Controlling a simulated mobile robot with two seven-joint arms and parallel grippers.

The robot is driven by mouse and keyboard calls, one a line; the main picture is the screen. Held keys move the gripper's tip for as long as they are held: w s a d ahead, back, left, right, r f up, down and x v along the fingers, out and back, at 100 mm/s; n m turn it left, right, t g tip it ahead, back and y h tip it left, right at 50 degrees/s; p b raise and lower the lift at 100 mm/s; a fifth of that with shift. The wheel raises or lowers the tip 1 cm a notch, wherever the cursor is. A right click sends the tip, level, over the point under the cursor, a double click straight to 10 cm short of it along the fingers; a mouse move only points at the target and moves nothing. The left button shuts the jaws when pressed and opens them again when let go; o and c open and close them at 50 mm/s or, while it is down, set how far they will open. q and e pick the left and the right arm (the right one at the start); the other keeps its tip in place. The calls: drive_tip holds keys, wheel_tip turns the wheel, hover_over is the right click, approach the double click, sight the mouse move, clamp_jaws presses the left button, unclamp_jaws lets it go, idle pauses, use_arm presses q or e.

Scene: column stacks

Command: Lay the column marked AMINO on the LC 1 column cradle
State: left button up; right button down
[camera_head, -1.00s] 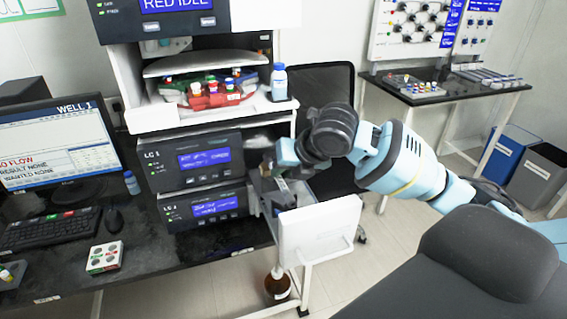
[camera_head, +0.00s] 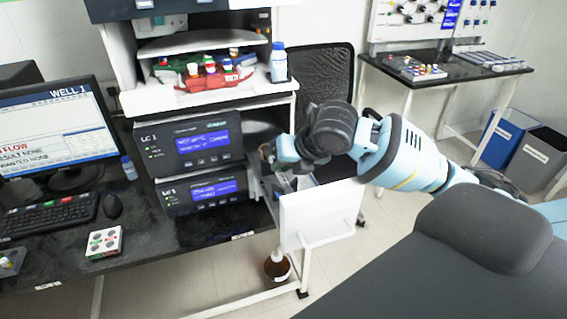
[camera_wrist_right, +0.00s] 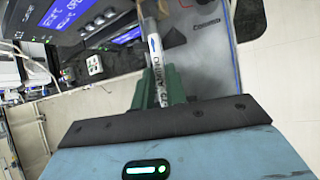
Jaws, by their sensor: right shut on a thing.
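My right gripper (camera_wrist_right: 160,90) is shut on a slim metal column (camera_wrist_right: 153,50) with a blue arrow and a printed label. In the head view my right gripper (camera_head: 275,168) is beside the LC 1 units (camera_head: 205,145), over an open white-fronted tray (camera_head: 320,212). The cradle cannot be made out clearly; the wrist and white panel hide much of that area. In the right wrist view a grey surface (camera_wrist_right: 205,50) lies beyond the column. My left gripper is not in view.
A shelf of coloured-cap bottles (camera_head: 210,80) stands above the LC 1 units. A brown bottle (camera_head: 278,266) is below the tray. A monitor (camera_head: 60,135), keyboard (camera_head: 50,214) and small white box (camera_head: 104,242) are on the left bench. A black chair (camera_head: 325,85) stands behind my arm.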

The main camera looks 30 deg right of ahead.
drive_tip(key=shift+f, duration=0.4)
idle(0.3)
drive_tip(key=c, duration=1.3)
unclamp_jaws()
drive_tip(key=shift+c, duration=0.2)
drive_tip(key=v, duration=0.7)
drive_tip(key=shift+s+r, duration=0.2)
drive_tip(key=shift+r, duration=0.15)
drive_tip(key=shift+d, duration=0.1)
